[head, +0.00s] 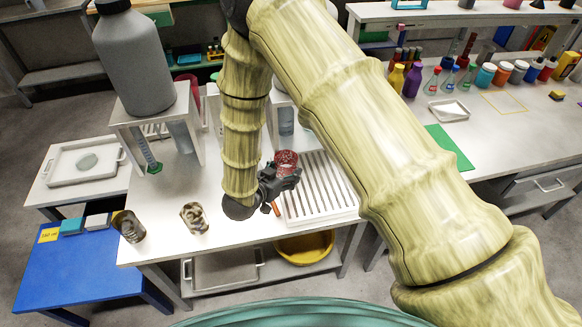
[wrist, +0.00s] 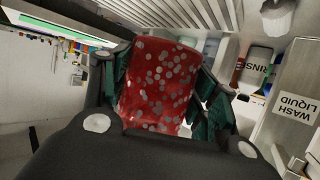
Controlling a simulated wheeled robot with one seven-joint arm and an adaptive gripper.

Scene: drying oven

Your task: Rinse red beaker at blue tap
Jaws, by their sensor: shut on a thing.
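The red beaker (head: 287,160), speckled with pale spots, is in my gripper (head: 284,180) above the left end of the white slotted rack. In the wrist view the beaker (wrist: 160,85) fills the space between the dark green finger pads of my gripper (wrist: 165,95), which press on it from both sides. A bottle labelled RINSE (wrist: 257,66) shows at the right of the wrist view, beside a panel labelled WASH LIQUID (wrist: 293,108). I cannot make out a blue tap for certain; my arm hides part of the area behind the gripper.
The white slotted rack (head: 325,205) lies on the table right of my gripper. Two brown-marbled vessels (head: 194,218) stand at the front left. A large grey bottle (head: 132,60) stands on a white stand. A yellow basin (head: 304,247) is on the shelf below.

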